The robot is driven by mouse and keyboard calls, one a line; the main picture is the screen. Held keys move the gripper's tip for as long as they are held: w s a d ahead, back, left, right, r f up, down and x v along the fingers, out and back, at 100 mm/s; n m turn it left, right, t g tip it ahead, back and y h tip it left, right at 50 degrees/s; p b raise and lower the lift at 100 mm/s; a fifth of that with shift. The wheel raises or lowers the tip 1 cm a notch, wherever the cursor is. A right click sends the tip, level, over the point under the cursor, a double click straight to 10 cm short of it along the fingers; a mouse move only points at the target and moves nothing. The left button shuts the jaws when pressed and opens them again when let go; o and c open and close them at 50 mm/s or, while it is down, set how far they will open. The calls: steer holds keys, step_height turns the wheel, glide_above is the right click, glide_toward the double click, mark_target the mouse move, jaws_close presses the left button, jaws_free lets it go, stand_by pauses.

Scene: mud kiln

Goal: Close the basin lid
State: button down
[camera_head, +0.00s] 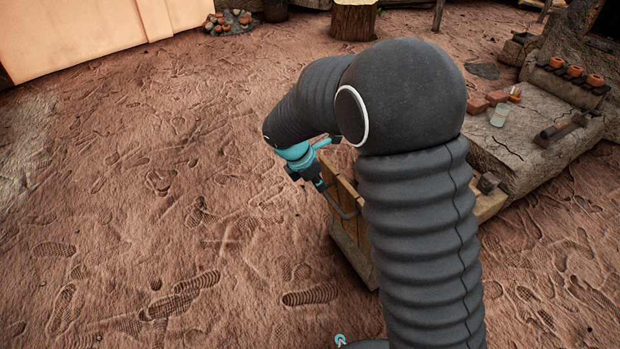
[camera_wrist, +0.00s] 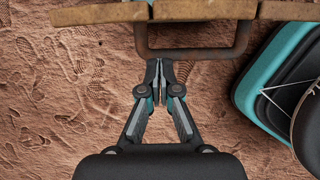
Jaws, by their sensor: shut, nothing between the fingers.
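The basin lid (camera_head: 349,197) is made of wooden planks and stands steeply tilted in the head view, partly hidden behind my arm. Its plank edge (camera_wrist: 200,10) crosses the top of the wrist view. A dark metal U-shaped handle (camera_wrist: 195,53) sticks out from the lid. My gripper (camera_wrist: 159,66) is shut and empty, its tips at the handle's bar near the left part of the loop; I cannot tell whether they touch. In the head view my gripper (camera_head: 320,185) is at the lid's left side. A grey basin wall (camera_head: 352,254) shows below the lid, mostly hidden by my arm.
A stone bench (camera_head: 530,140) at the right holds bricks (camera_head: 485,103), a glass (camera_head: 500,115) and small clay pots (camera_head: 575,71). A tree stump (camera_head: 353,20) stands at the back. The trodden earth floor left of the lid is clear.

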steer(key=w+d, duration=0.1)
steer(key=d+r, duration=0.1)
steer(key=shift+w+d, duration=0.3)
steer(key=shift+w, duration=0.05)
